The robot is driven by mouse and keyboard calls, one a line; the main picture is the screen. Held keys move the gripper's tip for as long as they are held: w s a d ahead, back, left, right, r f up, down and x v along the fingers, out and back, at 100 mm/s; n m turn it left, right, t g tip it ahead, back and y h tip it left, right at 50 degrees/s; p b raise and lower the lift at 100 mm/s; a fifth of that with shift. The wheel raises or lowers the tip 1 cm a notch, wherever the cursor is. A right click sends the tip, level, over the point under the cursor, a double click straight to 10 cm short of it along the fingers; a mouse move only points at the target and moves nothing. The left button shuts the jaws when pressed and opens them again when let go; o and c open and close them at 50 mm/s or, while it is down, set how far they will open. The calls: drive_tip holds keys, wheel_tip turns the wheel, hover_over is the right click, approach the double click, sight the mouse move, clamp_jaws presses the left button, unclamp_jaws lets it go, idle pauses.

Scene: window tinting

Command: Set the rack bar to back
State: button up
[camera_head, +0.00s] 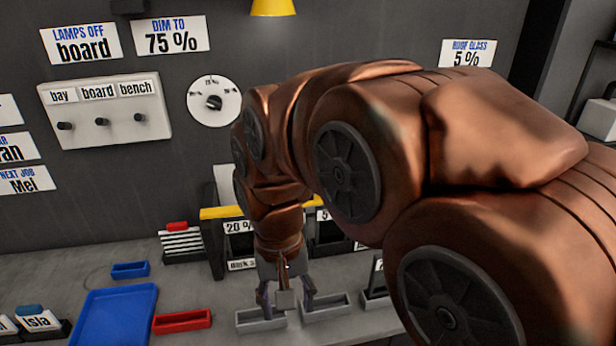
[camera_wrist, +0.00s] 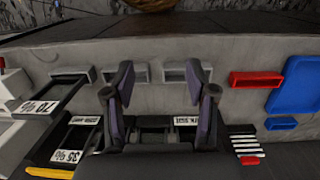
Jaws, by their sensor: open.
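The dark rack (camera_head: 216,249) stands at the back of the bench, with labelled slots such as 20 %. A yellow bar (camera_head: 221,212) runs along its top; my arm hides much of it. In the wrist view a yellow strip (camera_wrist: 48,173) shows at the lower left edge, beside a 35 % label (camera_wrist: 66,156). My gripper (camera_head: 286,303) points down in front of the rack, fingers apart and empty. In the wrist view my gripper (camera_wrist: 158,82) spans the bench's front part, with the rack below. I cannot tell the bar's setting.
Grey trays (camera_head: 260,320) lie close under my gripper. A red tray (camera_head: 181,321), a large blue tray (camera_head: 117,315) and a small blue tray (camera_head: 130,270) lie to the left. A switch panel (camera_head: 105,110) and a round dial (camera_head: 213,101) are on the wall.

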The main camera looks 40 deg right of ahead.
drive_tip(key=w+d+r+m, duration=0.4)
drive_tip(key=w+d+m, duration=0.1)
drive_tip(key=w+d, duration=0.1)
drive_tip(key=w+d+r+m+t, duration=0.1)
drive_tip(key=w+d+r+m, duration=0.3)
drive_tip(key=w+d+m, duration=0.2)
drive_tip(key=w+d+r+m+p, duration=0.1)
drive_tip(key=w+d+r+m, duration=0.3)
drive_tip(key=w+d+m, duration=0.2)
drive_tip(key=shift+w+d+r, duration=0.3)
drive_tip(key=shift+w+d, duration=0.1)
drive_tip(key=shift+d, duration=0.1)
drive_tip(key=shift+w+d+r+m, duration=0.2)
drive_tip(key=shift+d+m, duration=0.2)
drive_tip(key=shift+d, duration=0.1)
drive_tip(key=shift+f+p, duration=1.25)
drive_tip(key=shift+f, duration=2.7)
clamp_jaws()
